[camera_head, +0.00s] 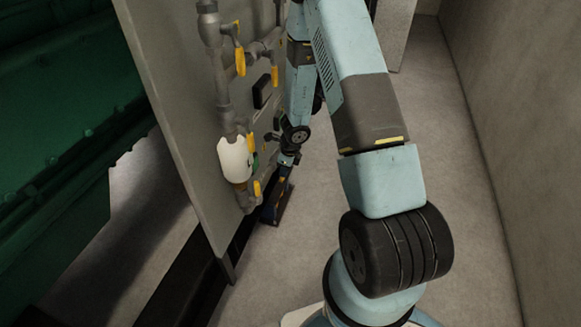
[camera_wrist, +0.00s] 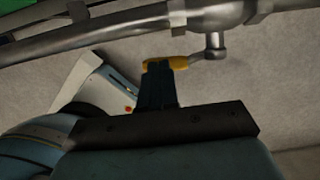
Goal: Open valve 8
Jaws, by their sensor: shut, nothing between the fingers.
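In the wrist view my gripper (camera_wrist: 160,75) is shut and empty. Its fingertips are right at a yellow valve handle (camera_wrist: 180,62), overlapping its left end; I cannot tell if they touch. The handle runs right to a grey stem (camera_wrist: 214,47) under a grey pipe (camera_wrist: 120,31). In the head view the grey panel (camera_head: 172,85) carries piping with several yellow handles, among them an upper one (camera_head: 239,57) and a low one (camera_head: 257,188). My gripper hangs low beside the panel there, its tips unclear. No valve number is readable.
A large green machine (camera_head: 65,110) stands left of the panel. A white round part (camera_head: 234,160) sits on the piping. A dark rail (camera_head: 195,285) runs below the panel. Open grey floor (camera_head: 440,170) lies between my arm and the right wall (camera_head: 525,110).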

